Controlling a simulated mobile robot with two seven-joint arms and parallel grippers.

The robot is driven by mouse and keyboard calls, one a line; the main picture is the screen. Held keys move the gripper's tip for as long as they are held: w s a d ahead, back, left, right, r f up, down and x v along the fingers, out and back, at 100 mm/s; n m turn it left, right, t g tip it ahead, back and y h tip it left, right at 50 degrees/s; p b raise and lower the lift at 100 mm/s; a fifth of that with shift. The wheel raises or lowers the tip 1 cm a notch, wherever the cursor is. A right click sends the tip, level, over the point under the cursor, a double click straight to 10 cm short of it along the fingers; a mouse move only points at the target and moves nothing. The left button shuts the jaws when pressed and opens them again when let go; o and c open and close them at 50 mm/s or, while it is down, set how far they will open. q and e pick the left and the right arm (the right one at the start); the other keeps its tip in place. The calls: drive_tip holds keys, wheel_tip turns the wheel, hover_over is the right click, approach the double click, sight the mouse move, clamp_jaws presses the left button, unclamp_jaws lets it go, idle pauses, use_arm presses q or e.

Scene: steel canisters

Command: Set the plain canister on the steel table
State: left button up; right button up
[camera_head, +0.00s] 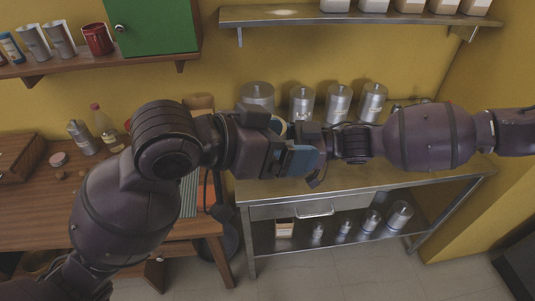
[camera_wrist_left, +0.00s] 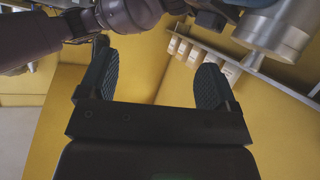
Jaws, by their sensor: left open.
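Several steel canisters with knobbed lids stand upright in a row along the back of the steel table (camera_head: 420,172). The wide leftmost canister (camera_head: 257,95) shows no label, but its lower part is hidden behind my left arm. I cannot tell for sure which one is the plain canister. My left gripper (camera_head: 306,160) is in front of the row, above the table; its fingers are apart and empty in the left wrist view (camera_wrist_left: 158,75). A steel canister (camera_wrist_left: 282,32) shows close by there, outside the fingers. My right arm reaches in from the right; its gripper is mostly hidden where the arms meet.
A wooden table (camera_head: 40,222) with another canister (camera_head: 82,137) and a bottle (camera_head: 105,127) stands left. Several canisters are on the steel table's lower shelf (camera_head: 345,238). A wall shelf (camera_head: 360,15) hangs above. My arms nearly meet above the steel table; its right front top is clear.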

drive_tip(key=shift+r, duration=0.1)
use_arm(q)
drive_tip(key=s+d+f+n+t+y, duration=0.2)
drive_tip(key=d+f+n+t+y, duration=0.1)
drive_tip(key=f+n+t+y, duration=0.15)
drive_tip(key=w+a+r+n+t+y, duration=0.1)
drive_tip(key=a+r+n+t+y, duration=0.1)
drive_tip(key=a+n+t+y, duration=0.35)
drive_tip(key=shift+n+g+y, duration=0.4)
drive_tip(key=shift+g+y, duration=0.2)
drive_tip(key=shift+g, duration=0.1)
drive_tip(key=x, duration=1.2)
drive_tip(key=shift+w+r, duration=0.15)
drive_tip(key=shift+r, duration=0.05)
